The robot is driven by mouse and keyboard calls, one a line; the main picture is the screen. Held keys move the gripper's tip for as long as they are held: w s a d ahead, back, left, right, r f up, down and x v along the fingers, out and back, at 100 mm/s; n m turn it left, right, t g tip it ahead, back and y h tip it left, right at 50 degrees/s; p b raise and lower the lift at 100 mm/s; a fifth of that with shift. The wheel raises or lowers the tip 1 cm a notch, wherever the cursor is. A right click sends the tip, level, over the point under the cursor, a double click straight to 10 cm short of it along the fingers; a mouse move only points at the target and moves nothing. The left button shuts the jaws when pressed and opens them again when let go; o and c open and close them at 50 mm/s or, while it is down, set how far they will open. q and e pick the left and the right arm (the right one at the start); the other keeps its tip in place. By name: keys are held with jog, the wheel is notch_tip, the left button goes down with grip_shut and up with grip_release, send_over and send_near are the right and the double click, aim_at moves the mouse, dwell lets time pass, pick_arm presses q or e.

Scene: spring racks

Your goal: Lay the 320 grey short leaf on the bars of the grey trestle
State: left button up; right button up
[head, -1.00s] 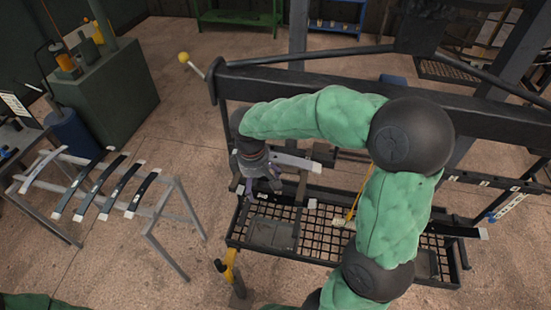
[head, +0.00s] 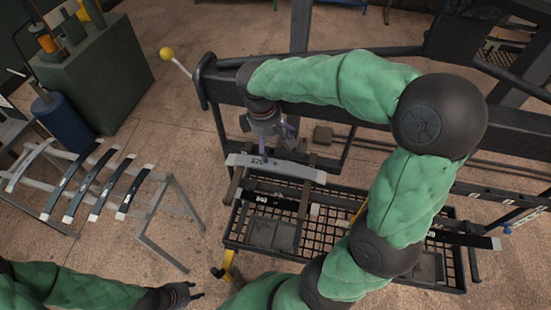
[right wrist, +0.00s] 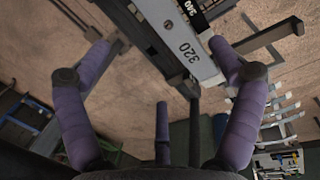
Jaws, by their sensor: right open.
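The 320 grey short leaf (head: 275,168) lies across two dark arms of the rack, its number facing up. My right gripper (head: 284,148) is at its far long edge in the head view. In the right wrist view, the leaf (right wrist: 181,45) shows between the spread, open fingers; I see no grip on it. The grey trestle (head: 160,180) stands at the left with several dark and grey leaves across its bars. My left gripper (head: 190,294) is low at the picture's bottom, away from both; its opening is too small to tell.
A black leaf (head: 283,200) lies close beside the grey one, nearer me. A mesh tray (head: 330,235) sits below. A yellow-knobbed lever (head: 167,54) sticks out at the rack's left end. Bare floor lies between trestle and rack.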

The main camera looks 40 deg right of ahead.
send_over(276, 162)
jog(key=f, duration=0.4)
jog(key=shift+s+a+f, duration=0.2)
jog(key=shift+a+f, duration=0.15)
jog(key=shift+a, duration=0.05)
jog(key=shift+w+d+f, duration=0.1)
jog(key=shift+f, duration=0.15)
jog(key=shift+w+d+f, duration=0.1)
jog(key=shift+d+f, duration=0.05)
jog(key=shift+f, duration=1.15)
jog(key=shift+d+f, duration=0.15)
jog(key=shift+f, duration=1.1)
jog(key=shift+c, duration=0.3)
